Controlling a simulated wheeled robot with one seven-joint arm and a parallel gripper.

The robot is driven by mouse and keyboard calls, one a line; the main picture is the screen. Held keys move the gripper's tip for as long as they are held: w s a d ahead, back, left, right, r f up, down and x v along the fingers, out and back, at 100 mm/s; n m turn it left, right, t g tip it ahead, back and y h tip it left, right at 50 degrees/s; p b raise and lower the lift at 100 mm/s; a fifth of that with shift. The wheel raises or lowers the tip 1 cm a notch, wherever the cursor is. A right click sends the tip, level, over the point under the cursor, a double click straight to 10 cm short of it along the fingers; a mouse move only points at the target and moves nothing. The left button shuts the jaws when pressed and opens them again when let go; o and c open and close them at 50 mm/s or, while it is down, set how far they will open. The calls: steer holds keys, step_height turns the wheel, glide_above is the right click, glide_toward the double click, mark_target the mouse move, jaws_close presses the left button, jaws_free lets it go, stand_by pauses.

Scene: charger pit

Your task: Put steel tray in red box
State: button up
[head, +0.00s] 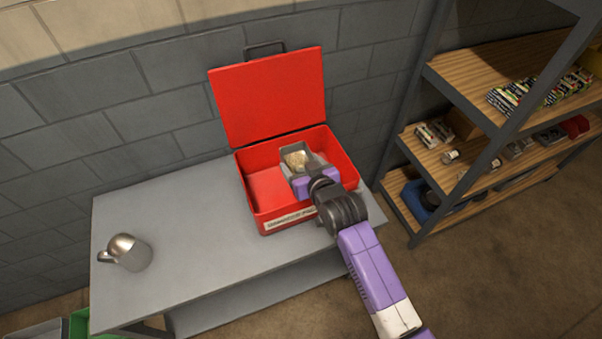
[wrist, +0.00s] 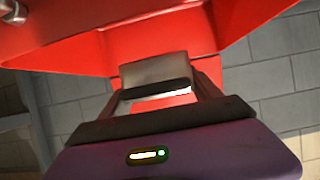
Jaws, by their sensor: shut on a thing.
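The red box (head: 256,207) stands on the right part of the grey bench with its lid raised against the wall. The steel tray (head: 299,147) is a small grey metal tray with something tan inside it. It is in my gripper (head: 304,168), over the right half of the open box, and its bottom is hidden. In the wrist view the tray (wrist: 155,71) sits between the two fingers of my gripper (wrist: 160,90), with the red box (wrist: 165,35) behind it. I cannot tell whether the tray touches the box floor.
A metal mug (head: 131,252) stands on the left of the grey bench (head: 185,220). The bench between mug and box is clear. A shelf rack (head: 470,130) with batteries and other goods stands at the right. A green bin (head: 80,322) shows at the bottom left.

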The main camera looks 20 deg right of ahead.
steer(key=shift+f, duration=2.15)
steer(key=shift+f+b, duration=0.4)
steer(key=shift+f, duration=0.1)
steer(key=o, duration=1.5)
steer(key=shift+f, duration=0.1)
